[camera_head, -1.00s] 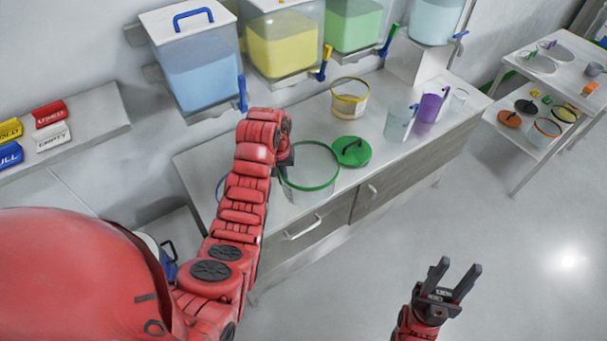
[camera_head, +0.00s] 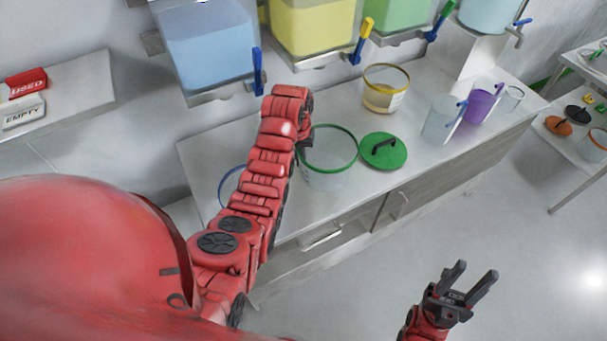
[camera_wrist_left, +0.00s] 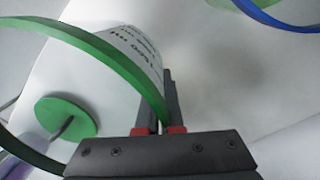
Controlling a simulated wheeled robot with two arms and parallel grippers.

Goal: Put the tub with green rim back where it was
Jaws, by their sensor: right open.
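The tub with green rim (camera_head: 326,174) is clear-walled and upright over the front of the counter, left of a green lid (camera_head: 383,151) with a dark handle. I cannot tell whether its base touches the counter. My left gripper (camera_head: 305,141) is at the left side of its rim, mostly hidden by my arm. In the left wrist view, the fingers (camera_wrist_left: 163,112) are close together with the green rim (camera_wrist_left: 118,62) and wall between them. My right gripper (camera_head: 468,283) is open and empty over the floor, away from the counter.
A blue-rimmed tub (camera_head: 229,184) is partly behind my left arm. A yellow-rimmed tub (camera_head: 385,96) stands behind the lid, and a purple jug (camera_head: 481,105) and a clear jug (camera_head: 440,122) stand right. Bins with taps hang above, including a blue bin (camera_head: 212,50).

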